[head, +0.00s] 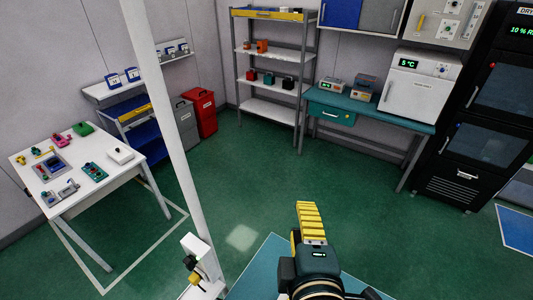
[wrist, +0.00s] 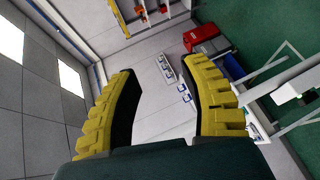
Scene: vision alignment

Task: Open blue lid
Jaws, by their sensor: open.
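My gripper (head: 311,222) is at the lower middle of the head view, pointing away from me. In the wrist view my gripper (wrist: 158,68) has its yellow fingers spread wide with nothing between them. I cannot pick out a blue lid for certain. A small blue part shows on the grey tray (head: 64,168) on the white table at the left, too small to make out. My gripper is far from all of these.
The white table (head: 130,177) holds several small devices. Grey and red bins (head: 202,112) stand near the back wall. A shelf rack (head: 273,53), a teal bench (head: 410,119) and a black cabinet (head: 485,110) line the back and right. The green floor between is open. A white post (head: 170,110) stands left of centre.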

